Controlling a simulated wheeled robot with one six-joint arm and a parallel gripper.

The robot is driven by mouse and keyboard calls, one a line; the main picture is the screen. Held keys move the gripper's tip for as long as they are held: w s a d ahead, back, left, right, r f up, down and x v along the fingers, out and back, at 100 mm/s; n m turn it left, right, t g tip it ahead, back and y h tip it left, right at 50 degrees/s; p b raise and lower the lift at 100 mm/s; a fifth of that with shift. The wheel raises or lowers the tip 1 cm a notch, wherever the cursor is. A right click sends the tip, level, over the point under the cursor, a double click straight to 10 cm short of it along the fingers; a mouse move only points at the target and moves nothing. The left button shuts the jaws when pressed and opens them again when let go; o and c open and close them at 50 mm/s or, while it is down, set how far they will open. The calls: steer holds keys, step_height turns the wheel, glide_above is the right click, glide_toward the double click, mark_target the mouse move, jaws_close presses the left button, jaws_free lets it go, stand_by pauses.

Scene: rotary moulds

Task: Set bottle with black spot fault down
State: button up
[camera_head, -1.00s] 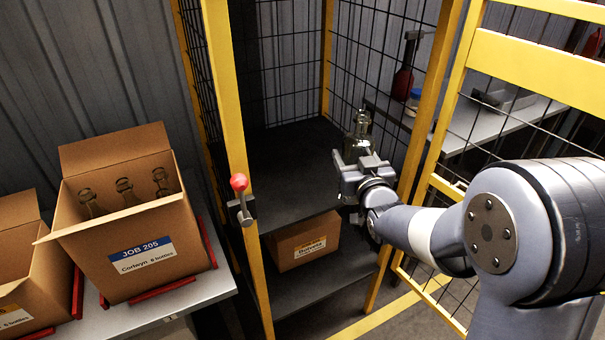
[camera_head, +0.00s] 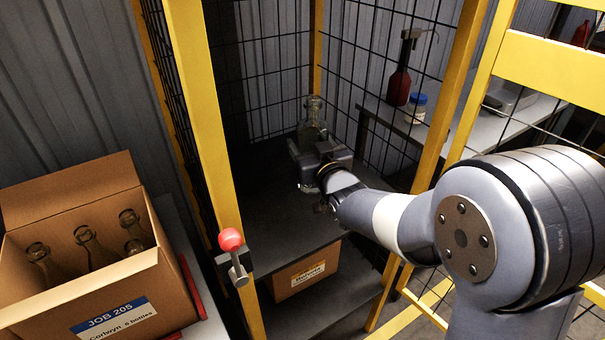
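A clear glass bottle (camera_head: 313,122) stands upright inside the yellow-framed cage, over its dark upper shelf (camera_head: 262,205). My gripper (camera_head: 308,155) is at the bottle's lower part, with the fingers on either side of it. Whether the fingers press on the glass is too small to see. No black spot can be made out on the glass.
A cardboard box marked JOB 205 (camera_head: 95,290) holds several bottles at the left. A red-knobbed latch (camera_head: 231,240) sits on the cage's front post. A labelled carton (camera_head: 302,273) lies on the lower shelf. A bench (camera_head: 440,125) with a red bottle (camera_head: 398,86) and a jar (camera_head: 416,108) stands behind the mesh.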

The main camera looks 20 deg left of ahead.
steer(key=shift+f, duration=3.35)
steer(key=shift+f, duration=0.15)
steer(key=o, duration=1.3)
steer(key=shift+o, duration=0.2)
steer(key=b+v, duration=0.1)
steer(key=v, duration=1.1)
steer(key=shift+b, duration=0.35)
steer(key=shift+d, duration=0.1)
